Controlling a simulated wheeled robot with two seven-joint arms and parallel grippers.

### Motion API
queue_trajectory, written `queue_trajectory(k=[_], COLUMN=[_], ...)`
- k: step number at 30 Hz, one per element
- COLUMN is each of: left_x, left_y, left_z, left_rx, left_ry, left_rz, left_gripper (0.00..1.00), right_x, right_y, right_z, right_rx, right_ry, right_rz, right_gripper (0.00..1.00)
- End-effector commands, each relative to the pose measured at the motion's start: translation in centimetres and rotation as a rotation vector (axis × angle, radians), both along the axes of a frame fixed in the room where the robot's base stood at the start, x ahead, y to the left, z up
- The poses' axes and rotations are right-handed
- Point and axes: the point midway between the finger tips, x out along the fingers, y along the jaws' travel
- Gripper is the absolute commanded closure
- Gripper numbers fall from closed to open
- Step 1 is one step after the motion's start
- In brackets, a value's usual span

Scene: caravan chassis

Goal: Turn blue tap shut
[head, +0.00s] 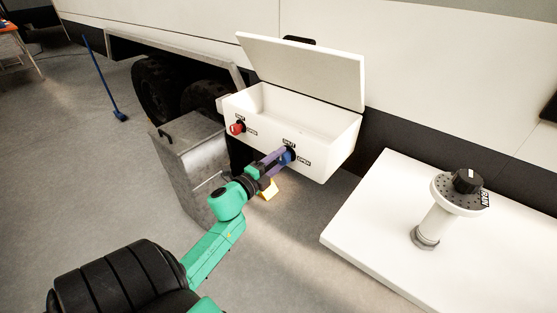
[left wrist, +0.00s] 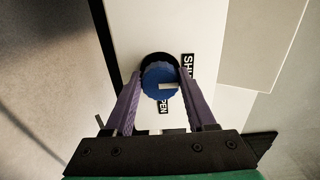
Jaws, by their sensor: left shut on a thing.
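The blue tap (head: 289,157) is on the front of the white box on the caravan's side. In the left wrist view the blue tap (left wrist: 159,80) is a round ridged knob with a white mark pointing right, between the SHUT label (left wrist: 187,66) and the OPEN label (left wrist: 163,106). My left gripper (head: 281,157) has its purple fingers closed on both sides of the knob; they also show in the left wrist view (left wrist: 160,88). A red tap (head: 236,129) sits to the left on the same box front. My right gripper is not in view.
The white box (head: 318,154) has its lid (head: 302,70) raised. A grey metal step or case (head: 194,152) stands left of the box. A white table (head: 362,225) with a black-knobbed pedestal (head: 437,212) is on the right. A blue broom (head: 104,80) stands far left.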

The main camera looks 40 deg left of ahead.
Motion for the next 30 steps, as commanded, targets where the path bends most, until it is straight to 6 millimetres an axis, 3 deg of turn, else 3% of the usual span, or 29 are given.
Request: queue_trajectory(k=[1,3,12,16,20,30], left_x=[0.0,0.0,-0.1,-1.0,-3.6,-12.9], left_y=[0.0,0.0,0.0,0.0,-0.1,-0.2], left_z=[-0.1,-0.1,-0.1,-0.2,-0.4,-0.4], left_rx=[-0.004,-0.004,-0.001,-0.002,-0.002,-0.003], left_ry=[0.002,0.002,0.001,0.002,0.005,0.005], left_rz=[0.000,0.000,0.000,0.001,0.001,0.004], left_gripper=[0.40,0.14,0.14,0.14,0.14,0.14], right_x=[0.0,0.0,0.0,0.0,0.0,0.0], right_y=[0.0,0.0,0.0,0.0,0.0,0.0], right_z=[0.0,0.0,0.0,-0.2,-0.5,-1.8], right_rx=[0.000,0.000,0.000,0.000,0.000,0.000], right_ry=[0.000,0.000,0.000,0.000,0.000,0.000], right_rz=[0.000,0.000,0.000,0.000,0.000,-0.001], right_gripper=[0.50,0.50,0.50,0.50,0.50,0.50])
